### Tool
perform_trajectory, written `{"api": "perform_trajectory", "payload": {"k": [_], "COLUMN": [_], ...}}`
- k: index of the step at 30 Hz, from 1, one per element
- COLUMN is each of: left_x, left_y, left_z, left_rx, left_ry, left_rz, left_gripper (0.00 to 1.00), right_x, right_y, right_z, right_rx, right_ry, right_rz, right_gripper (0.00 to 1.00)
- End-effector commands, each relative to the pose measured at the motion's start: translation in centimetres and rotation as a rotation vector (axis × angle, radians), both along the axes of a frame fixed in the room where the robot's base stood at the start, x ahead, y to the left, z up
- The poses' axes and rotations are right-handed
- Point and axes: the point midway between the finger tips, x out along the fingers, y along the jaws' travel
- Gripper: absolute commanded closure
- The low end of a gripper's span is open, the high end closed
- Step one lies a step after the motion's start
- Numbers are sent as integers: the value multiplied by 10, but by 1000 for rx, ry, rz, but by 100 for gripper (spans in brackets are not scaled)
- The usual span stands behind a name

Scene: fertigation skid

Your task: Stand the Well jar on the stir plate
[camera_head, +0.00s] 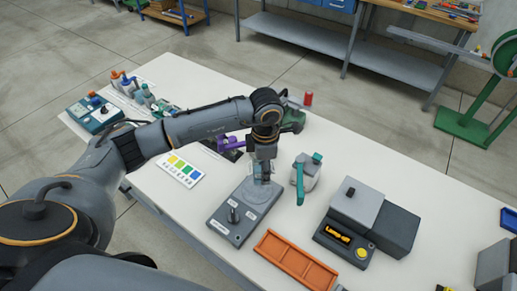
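The stir plate (238,219) is a grey slab on the white table with a black knob near its front and a lighter round disc towards its back. My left gripper (262,180) points down over that disc, its tips at or just above the plate's surface. A small pale, glassy shape shows between its fingers; it may be the Well jar, but the fingers cover most of it and no label can be read. I cannot tell whether the fingers are closed on it or whether it touches the plate. My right gripper is not in view.
A colour chart (180,170) and capped bottles (146,95) are left.

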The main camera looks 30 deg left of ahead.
Motion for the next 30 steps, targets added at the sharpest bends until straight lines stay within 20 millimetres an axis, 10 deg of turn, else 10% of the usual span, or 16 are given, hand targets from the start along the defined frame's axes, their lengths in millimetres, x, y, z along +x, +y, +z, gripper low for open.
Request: {"api": "perform_trajectory", "payload": {"k": [12,30], "left_x": [23,25], "left_y": [27,30], "left_z": [-3,-35], "left_rx": [1,-1], "left_ry": [2,1], "left_rz": [765,855], "left_gripper": [88,88], "right_x": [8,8], "right_y": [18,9], "right_z": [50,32], "right_rx": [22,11], "right_ry": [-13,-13], "right_rz": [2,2], "right_gripper": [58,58]}}
